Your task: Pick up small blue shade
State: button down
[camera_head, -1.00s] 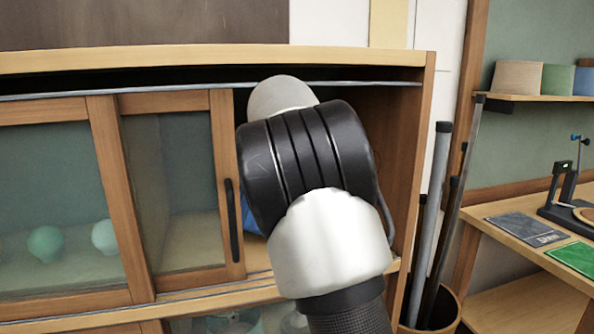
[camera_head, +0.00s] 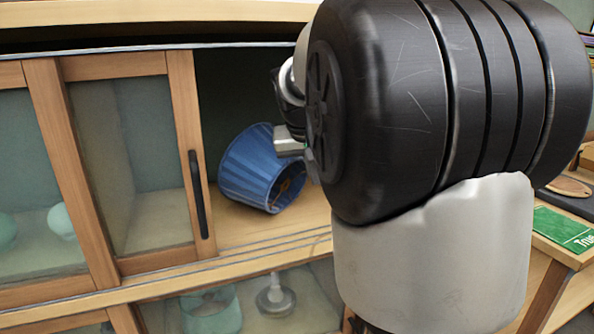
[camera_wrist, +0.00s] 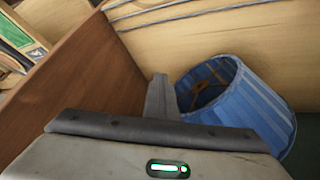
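The small blue shade (camera_head: 252,172) lies tilted on its side on the shelf inside the cabinet, its open end facing front right in the head view. It also shows at the right of the wrist view (camera_wrist: 240,108), with part of its dark inside visible. My gripper (camera_head: 290,142) is at the shade's upper right, very close to its rim. In the wrist view my fingers (camera_wrist: 161,96) look drawn together at the middle, just left of the shade. I cannot make out any part of the shade between them. My arm hides the area right of the shade.
The sliding glass door (camera_head: 133,150) is at the left of the opening, its dark handle (camera_head: 198,195) near the shade. The cabinet's brown side wall (camera_wrist: 85,75) is close to my gripper. Glassware (camera_head: 212,310) stands on the lower shelf.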

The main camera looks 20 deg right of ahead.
jog(key=shift+s+d+r, duration=0.1)
jog(key=shift+s+d, duration=0.6)
jog(key=shift+s, duration=0.35)
jog(key=c, duration=0.5)
grip_release()
jog(key=shift+r, duration=0.1)
